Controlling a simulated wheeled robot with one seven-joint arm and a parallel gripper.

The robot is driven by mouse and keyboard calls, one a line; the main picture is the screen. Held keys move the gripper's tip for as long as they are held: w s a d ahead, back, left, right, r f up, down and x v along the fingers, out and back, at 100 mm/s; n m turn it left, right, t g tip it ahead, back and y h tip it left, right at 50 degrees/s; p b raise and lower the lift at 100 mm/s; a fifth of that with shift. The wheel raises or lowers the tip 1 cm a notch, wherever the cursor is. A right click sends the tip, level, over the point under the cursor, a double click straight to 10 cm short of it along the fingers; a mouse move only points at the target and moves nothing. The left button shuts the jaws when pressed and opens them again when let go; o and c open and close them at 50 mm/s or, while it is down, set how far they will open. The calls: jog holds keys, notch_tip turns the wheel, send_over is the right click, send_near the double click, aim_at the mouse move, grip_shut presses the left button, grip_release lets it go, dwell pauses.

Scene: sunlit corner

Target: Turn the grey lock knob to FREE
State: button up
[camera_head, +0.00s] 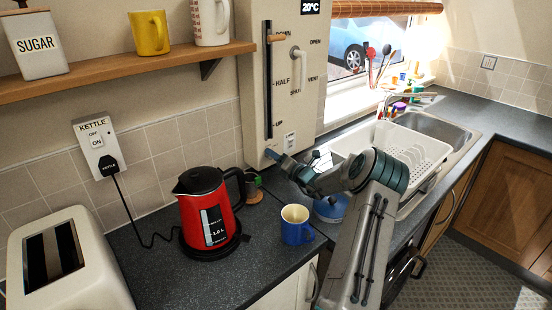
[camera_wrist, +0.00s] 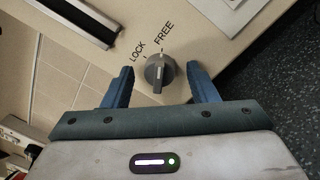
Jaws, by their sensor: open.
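The grey lock knob (camera_wrist: 158,73) sits on the cream panel (camera_head: 296,75), below the printed words LOCK (camera_wrist: 138,50) and FREE (camera_wrist: 163,34) in the wrist view. Its raised grip bar runs nearly up and down in that view; I cannot tell exactly which mark it points at. My gripper (camera_wrist: 160,68) is open, with one blue finger on each side of the knob and a visible gap to both. In the head view my gripper (camera_head: 272,156) is at the panel's lower part, and I cannot make out the knob there.
A red kettle (camera_head: 205,210), a blue mug (camera_head: 296,226) and a toaster (camera_head: 68,262) stand on the counter. A dish rack (camera_head: 400,150) and sink are at right.

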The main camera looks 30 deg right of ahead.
jog(key=shift+r, duration=0.1)
jog(key=r, duration=0.1)
jog(key=r+b, duration=0.1)
jog(key=r, duration=0.1)
jog(key=d+r, duration=0.1)
jog(key=shift+s+r, duration=0.2)
jog(key=shift+s, duration=0.2)
jog(key=s+d+r+b, duration=0.1)
jog(key=s+d+r, duration=0.4)
jog(key=s, duration=0.4)
jog(key=shift+d+r+b, duration=0.2)
jog(key=shift+r+b, duration=0.2)
jog(key=shift+r, duration=0.35)
jog(key=s+a+f+n+b, duration=0.1)
jog(key=s+a+f+n, duration=0.1)
jog(key=f+n, duration=0.35)
jog(key=s+a+f+n+b, duration=0.1)
jog(key=s+a+f+n, duration=0.1)
jog(key=a+f+n, duration=0.3)
jog(key=w+p, duration=0.3)
jog(key=w, duration=1.1)
jog(key=shift+f+m+g+h, duration=0.3)
jog(key=shift+f+m, duration=0.05)
jog(key=shift+m, duration=0.1)
jog(key=shift+d, duration=0.15)
